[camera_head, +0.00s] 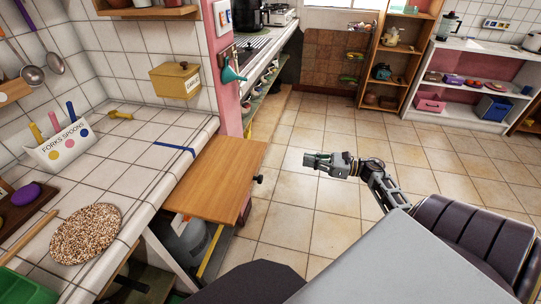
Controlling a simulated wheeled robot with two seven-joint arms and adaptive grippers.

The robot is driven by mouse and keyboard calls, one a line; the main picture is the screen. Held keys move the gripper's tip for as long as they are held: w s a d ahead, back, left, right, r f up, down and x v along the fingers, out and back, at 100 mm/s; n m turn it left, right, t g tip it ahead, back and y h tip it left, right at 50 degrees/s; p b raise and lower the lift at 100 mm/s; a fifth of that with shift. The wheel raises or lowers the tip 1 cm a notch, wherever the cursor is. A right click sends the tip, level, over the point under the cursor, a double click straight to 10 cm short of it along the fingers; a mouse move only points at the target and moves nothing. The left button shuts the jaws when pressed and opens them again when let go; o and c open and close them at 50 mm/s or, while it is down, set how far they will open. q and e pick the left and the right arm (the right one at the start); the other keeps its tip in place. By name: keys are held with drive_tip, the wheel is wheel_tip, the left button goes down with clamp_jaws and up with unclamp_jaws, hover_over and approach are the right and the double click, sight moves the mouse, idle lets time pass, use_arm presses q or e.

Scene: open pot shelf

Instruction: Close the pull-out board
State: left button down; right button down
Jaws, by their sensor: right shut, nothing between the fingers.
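The pull-out board (219,180) is a flat wooden panel sticking out from under the tiled counter, left of the picture's middle. A dark knob (258,179) sits on its outer front edge. My right gripper (308,160) is shut and empty, above the floor to the right of the board. A clear gap separates it from the knob. My left gripper does not show.
The tiled counter (140,150) holds a forks-and-spoons holder (63,144), a round speckled mat (86,233) and a blue strap (174,148). A grey gas cylinder (187,240) stands under the board. The tiled floor (290,215) right of the board is free.

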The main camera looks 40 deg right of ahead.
drive_tip(key=shift+w+a, duration=0.1)
drive_tip(key=shift+w, duration=0.05)
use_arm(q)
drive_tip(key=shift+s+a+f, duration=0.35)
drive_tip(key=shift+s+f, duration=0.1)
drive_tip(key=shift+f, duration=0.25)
use_arm(e)
drive_tip(key=x, duration=1.3)
drive_tip(key=shift+w+a, duration=0.2)
drive_tip(key=shift+w, duration=0.1)
drive_tip(key=shift+w+a, duration=0.1)
drive_tip(key=shift+w, duration=0.05)
